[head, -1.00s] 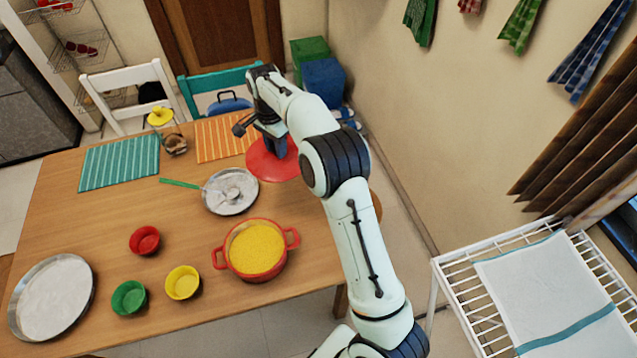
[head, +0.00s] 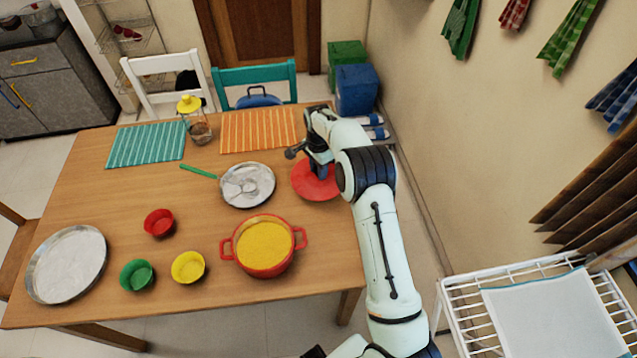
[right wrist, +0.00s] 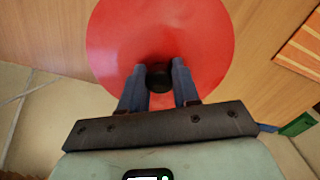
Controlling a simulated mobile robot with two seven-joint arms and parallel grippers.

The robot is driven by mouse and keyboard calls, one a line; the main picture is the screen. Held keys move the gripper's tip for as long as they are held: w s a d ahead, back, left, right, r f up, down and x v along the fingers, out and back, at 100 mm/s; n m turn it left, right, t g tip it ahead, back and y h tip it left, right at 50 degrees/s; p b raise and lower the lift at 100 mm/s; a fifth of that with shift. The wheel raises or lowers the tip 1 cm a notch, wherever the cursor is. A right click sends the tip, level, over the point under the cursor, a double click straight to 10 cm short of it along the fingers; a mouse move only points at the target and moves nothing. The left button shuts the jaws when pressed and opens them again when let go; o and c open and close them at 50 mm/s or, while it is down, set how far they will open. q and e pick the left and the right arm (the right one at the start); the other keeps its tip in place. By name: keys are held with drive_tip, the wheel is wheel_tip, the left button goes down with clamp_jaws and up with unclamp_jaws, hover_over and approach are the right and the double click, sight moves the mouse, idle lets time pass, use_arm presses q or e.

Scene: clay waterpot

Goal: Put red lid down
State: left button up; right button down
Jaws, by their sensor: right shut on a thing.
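The red lid (head: 312,184) is a flat round disc at the right end of the wooden table, right of the plate with the ladle. In the right wrist view the red lid (right wrist: 205,45) has a dark round knob (right wrist: 159,78) at its middle. My right gripper (right wrist: 159,82) is shut on that knob, one finger on each side. In the head view my right gripper (head: 320,168) is above the lid, partly hidden by my own arm. The lid looks level and on or just above the table; I cannot tell which. My left gripper is not in view.
A red pot (head: 263,250) with yellow contents stands at the table's front right. An orange placemat (head: 258,130) lies behind. The table's right edge is close to the lid.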

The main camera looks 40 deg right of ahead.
sight(318, 182)
drive_tip(key=shift+w+f, duration=0.1)
drive_tip(key=shift+f, duration=3.25)
drive_tip(key=shift+f, duration=0.15)
drive_tip(key=c, duration=0.8)
unclamp_jaws()
wheel_tip(318, 182, up, 12)
drive_tip(key=shift+r, duration=0.15)
